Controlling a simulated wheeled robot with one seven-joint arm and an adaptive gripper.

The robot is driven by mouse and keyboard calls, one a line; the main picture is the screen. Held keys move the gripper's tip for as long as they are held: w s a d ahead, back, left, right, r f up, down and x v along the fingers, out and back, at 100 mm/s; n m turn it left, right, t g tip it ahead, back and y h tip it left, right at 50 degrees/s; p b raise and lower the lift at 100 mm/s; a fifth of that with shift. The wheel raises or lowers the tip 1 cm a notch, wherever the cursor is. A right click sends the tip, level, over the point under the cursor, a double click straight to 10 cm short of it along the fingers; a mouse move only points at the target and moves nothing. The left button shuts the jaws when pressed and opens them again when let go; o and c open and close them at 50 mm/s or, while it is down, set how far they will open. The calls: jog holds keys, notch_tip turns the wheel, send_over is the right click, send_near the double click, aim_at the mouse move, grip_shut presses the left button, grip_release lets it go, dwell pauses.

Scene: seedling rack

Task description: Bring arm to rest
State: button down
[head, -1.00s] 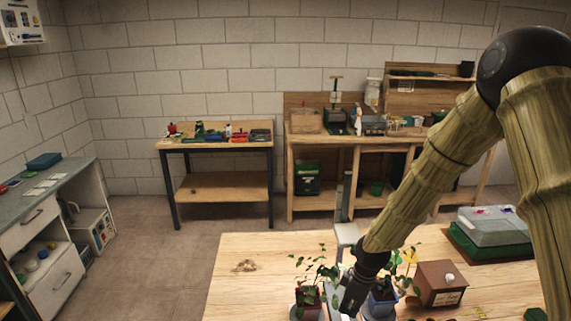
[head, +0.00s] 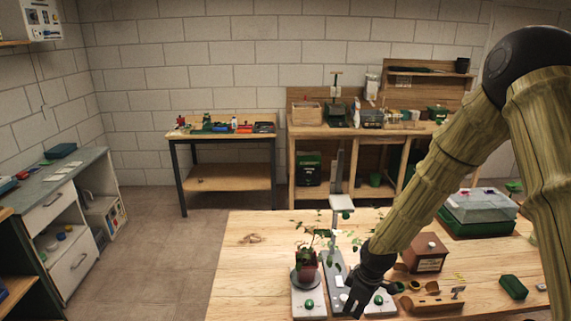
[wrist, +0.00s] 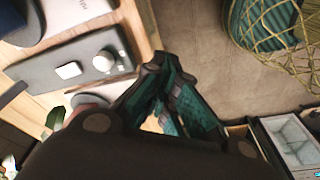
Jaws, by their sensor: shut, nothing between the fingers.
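My arm reaches down from the right in the head view. My gripper (head: 354,304) is at its end, low over the front of the wooden table (head: 255,265), with its fingers together and nothing held. A leafy seedling (head: 308,252) in a reddish-brown pot (head: 308,272) stands upright just left of my gripper, apart from it. In the wrist view my gripper's dark green fingers (wrist: 158,88) are closed together. Part of the table behind my forearm is hidden.
A pale base with a green knob (head: 309,304) is beneath the pot. A brown box (head: 424,252), a lidded grey-green tray (head: 480,212) and a green block (head: 513,287) stand right of my gripper. A netted green container (wrist: 268,25) shows in the wrist view.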

jog(key=s+a+f+m+b, duration=0.15)
jog(key=s+f+m, duration=0.35)
jog(key=s+f, duration=1)
jog(key=s+d+f+m+b, duration=0.1)
jog(key=s+d+f+m, duration=0.1)
jog(key=s, duration=0.7)
jog(key=s+d+f+m+h+b, duration=0.1)
jog(key=s+d+f+m, duration=0.2)
jog(key=s, duration=0.7)
notch_tip(320, 180, down, 4)
jog(key=shift+s+r+m+g+h+b, duration=0.1)
jog(key=shift+s+m+g+h+b, duration=0.25)
jog(key=shift+m, duration=0.85)
